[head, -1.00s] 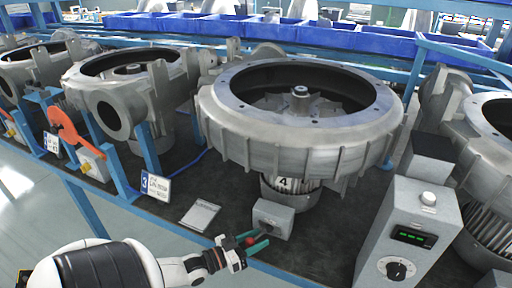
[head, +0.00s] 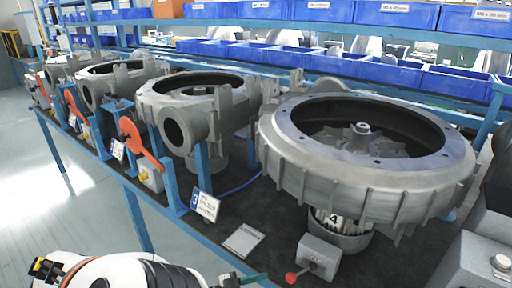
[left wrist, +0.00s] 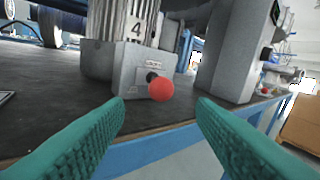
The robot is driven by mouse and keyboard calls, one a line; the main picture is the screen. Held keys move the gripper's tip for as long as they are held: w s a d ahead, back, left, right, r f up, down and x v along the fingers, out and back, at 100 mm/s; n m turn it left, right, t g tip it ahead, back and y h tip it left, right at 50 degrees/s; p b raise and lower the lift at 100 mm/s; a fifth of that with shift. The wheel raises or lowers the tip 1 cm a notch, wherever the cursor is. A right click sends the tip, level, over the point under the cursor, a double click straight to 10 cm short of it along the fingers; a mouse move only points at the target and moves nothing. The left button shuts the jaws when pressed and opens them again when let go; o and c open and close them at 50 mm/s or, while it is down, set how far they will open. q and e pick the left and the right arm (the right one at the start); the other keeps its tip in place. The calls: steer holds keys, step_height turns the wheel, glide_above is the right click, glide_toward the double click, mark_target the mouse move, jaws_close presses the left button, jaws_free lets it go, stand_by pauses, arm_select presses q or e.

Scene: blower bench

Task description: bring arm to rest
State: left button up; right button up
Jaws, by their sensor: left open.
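My left gripper (head: 258,279) shows at the bottom edge of the head view, with one teal finger visible and the rest cut off. In the left wrist view, my left gripper (left wrist: 160,103) has its two teal fingers wide apart with nothing between them. A red ball knob (head: 291,278) on a short dark stem sticks out of a grey switch box (head: 320,257), just right of the fingertip. The knob (left wrist: 161,89) and box (left wrist: 130,72) lie ahead of the fingers, apart from them. My right gripper is not in view.
Blower 4 (head: 300,175) stands behind the switch box on the dark bench. More blowers line up to the left. A grey control box (head: 470,262) stands at the right. A white card (head: 243,240) lies flat. Blue bins (head: 395,75) fill the shelves behind.

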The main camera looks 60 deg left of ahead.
arm_select(q)
steer(key=shift+v, duration=0.8)
steer(key=s+f+g+y, duration=0.2)
steer(key=s+f+g, duration=0.1)
steer(key=f, duration=0.9)
steer(key=s+f+g+y, duration=0.3)
steer(key=s+f+g, duration=0.1)
steer(key=f, duration=0.7)
steer(key=s+d+f+m+g, duration=0.2)
steer(key=s+d+f+g, duration=0.7)
steer(key=s+d+f, duration=0.4)
steer(key=d+f, duration=0.4)
steer(key=shift+s+d+h, duration=0.25)
steer(key=shift+h, duration=0.05)
